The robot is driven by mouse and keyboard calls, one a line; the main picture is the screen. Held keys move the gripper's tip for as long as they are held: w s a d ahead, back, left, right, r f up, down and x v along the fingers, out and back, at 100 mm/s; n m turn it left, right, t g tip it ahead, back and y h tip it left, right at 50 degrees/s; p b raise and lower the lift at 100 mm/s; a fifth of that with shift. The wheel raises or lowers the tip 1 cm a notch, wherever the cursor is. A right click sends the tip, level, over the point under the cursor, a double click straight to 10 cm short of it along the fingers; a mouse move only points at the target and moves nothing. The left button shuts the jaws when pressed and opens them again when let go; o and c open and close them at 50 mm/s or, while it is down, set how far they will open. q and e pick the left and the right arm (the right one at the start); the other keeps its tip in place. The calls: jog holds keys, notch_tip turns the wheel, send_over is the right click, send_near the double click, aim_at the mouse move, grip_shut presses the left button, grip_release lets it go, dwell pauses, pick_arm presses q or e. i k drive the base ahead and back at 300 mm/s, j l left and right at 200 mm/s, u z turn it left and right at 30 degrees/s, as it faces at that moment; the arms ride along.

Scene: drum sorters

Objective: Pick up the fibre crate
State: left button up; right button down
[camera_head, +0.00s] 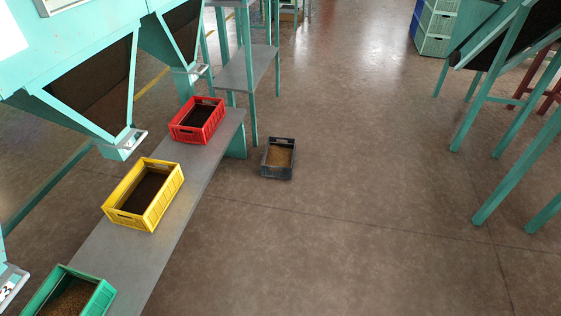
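No crate carries a readable fibre label, so I cannot tell by name which is the fibre crate. A dark grey crate (279,174) stands on the floor beside the grey bench, with light brown material inside. A green crate (105,297) with brown, grainy contents is partly cut off at the lower left. A yellow crate (153,222) and a red crate (186,139) hold dark, nearly black material. These three sit in a row on the bench. Neither of my grippers shows in the head view.
The grey bench (178,204) runs along the left under teal sorter chutes (124,145). Teal legs (506,184) of another frame stand at the right. The brown floor (350,250) between is clear.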

aim_at(278, 158)
jog(key=i+z, duration=0.2)
jog(key=i, duration=1.05)
